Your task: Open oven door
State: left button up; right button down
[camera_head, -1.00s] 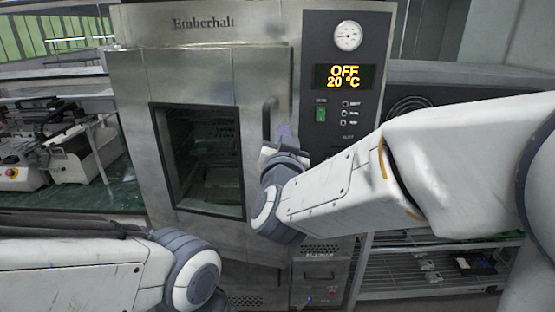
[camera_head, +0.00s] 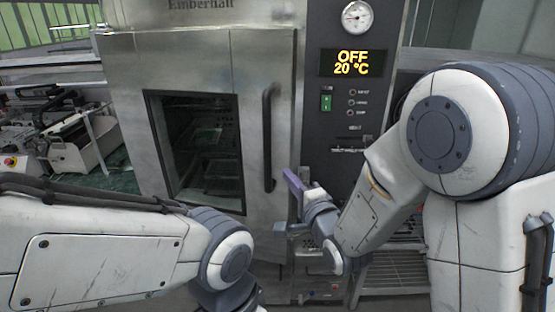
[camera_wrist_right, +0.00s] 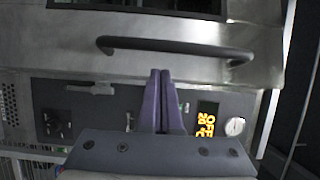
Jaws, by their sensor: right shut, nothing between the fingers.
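The steel oven door (camera_head: 258,75) has a dark window on its left and looks shut. Its dark vertical handle (camera_head: 268,140) is fully in sight and runs along the door's right side. In the right wrist view the handle (camera_wrist_right: 175,46) runs across the top. My right gripper (camera_head: 290,178) is to the right of the handle's lower end, in front of the control panel's lower part. In the wrist view its purple fingers (camera_wrist_right: 160,75) are pressed together, empty, with tips short of the handle. My left arm comes in at lower left; its gripper is out of frame.
The control panel (camera_head: 336,118) right of the door shows OFF and 20 °C, with a round gauge (camera_head: 357,17) above and a green switch (camera_head: 326,102). White machines (camera_head: 80,140) stand on a counter at left. A wire rack (camera_head: 392,278) is at lower right.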

aim_at(276, 162)
pick_arm(q)
jog(key=r+p, duration=0.3)
jog(key=shift+d+r, duration=0.2)
jog(key=shift+r, duration=0.1)
pick_arm(e)
jog(key=x, duration=0.8)
jog(key=shift+w, duration=0.1)
jog(key=shift+a, duration=0.15)
